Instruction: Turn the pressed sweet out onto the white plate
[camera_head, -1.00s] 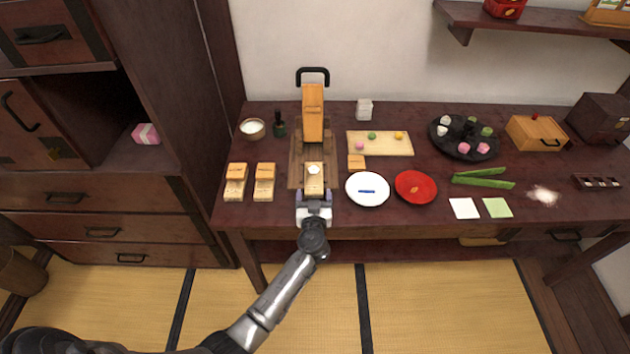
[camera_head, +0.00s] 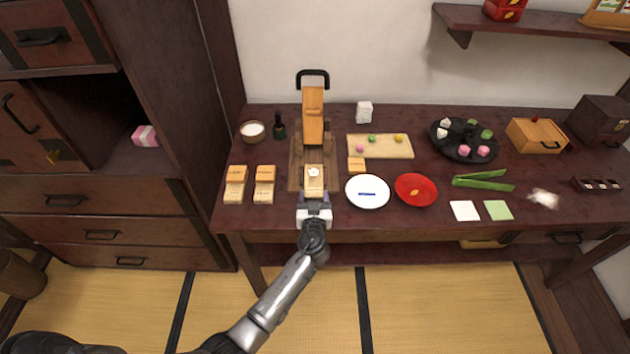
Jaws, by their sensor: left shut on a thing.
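The pressed sweet (camera_head: 313,172), small and pale, sits in a light wooden mould (camera_head: 314,184) on the base of the wooden press (camera_head: 296,175). The press's orange lever (camera_head: 312,117) stands raised behind it, with a black handle on top. My left gripper (camera_head: 314,200) is shut on the near end of the mould at the table's front edge; its fingertips are partly hidden. My right gripper is not in view.
A red plate (camera_head: 416,202) lies right of the white one. Two wooden moulds (camera_head: 265,190) stand on the left. A small orange block (camera_head: 356,164) and a sweets board (camera_head: 380,153) lie behind the white plate. Green tongs (camera_head: 482,182) and paper squares (camera_head: 465,210) lie further right.

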